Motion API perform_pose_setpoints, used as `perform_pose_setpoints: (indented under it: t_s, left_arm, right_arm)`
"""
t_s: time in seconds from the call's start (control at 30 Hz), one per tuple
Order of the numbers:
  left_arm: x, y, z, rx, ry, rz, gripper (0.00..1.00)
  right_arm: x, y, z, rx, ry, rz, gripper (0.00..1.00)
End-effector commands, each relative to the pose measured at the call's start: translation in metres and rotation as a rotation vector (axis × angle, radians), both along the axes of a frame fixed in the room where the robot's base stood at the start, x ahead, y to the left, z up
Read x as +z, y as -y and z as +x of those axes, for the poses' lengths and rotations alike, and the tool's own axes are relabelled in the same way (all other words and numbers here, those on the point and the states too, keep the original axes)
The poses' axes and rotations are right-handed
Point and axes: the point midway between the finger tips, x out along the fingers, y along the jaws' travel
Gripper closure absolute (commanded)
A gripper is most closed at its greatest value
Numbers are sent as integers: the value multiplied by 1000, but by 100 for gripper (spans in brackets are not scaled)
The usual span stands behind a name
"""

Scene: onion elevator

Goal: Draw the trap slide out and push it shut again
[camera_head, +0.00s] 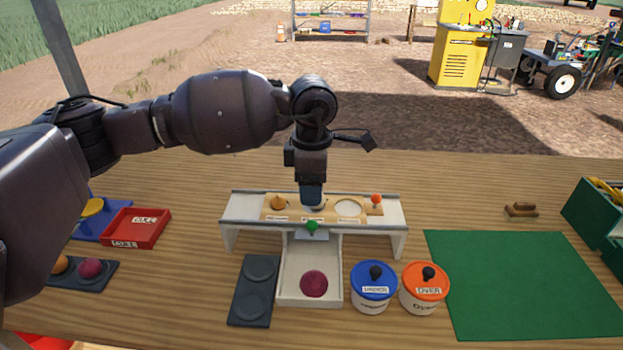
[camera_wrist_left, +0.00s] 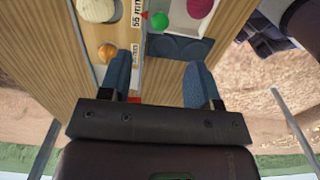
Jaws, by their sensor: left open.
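The trap slide's green knob (camera_head: 312,226) stands at the front middle of the white bench-like stand (camera_head: 238,206), with a small pale plate (camera_head: 312,236) below it. How far the slide is drawn out I cannot tell. My left gripper (camera_head: 312,203) points down over the stand, just behind the knob in the head view, and hides part of the board. In the left wrist view the open fingers (camera_wrist_left: 160,80) are apart and empty, and the green knob (camera_wrist_left: 159,21) lies beyond their tips, in line with the gap. My right gripper is not in view.
A purple onion (camera_head: 314,283) lies in the white chute (camera_head: 291,267) below. An orange onion (camera_head: 278,202) and an orange knob (camera_head: 376,199) are on the stand. Blue (camera_head: 374,292) and orange (camera_head: 424,293) lidded tubs stand right. The green mat (camera_head: 520,280) is bare.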

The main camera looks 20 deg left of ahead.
Motion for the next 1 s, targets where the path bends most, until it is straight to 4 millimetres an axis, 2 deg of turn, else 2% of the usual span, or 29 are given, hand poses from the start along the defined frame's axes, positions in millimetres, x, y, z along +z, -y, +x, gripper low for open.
perform_pose_setpoints:
  t_s: [0.4, 0.6, 0.77, 1.0]
  left_arm:
    - [-66, 1, -1, 0, -5, -3, 43]
    - [-89, 1, -1, 0, -4, -3, 43]
    - [-97, 1, 0, 0, -2, -3, 43]
    - [-99, 1, 0, 0, -1, -3, 43]
  right_arm:
    - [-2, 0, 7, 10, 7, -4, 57]
    - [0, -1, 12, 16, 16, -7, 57]
    - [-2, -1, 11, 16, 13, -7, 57]
    - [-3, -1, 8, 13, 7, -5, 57]
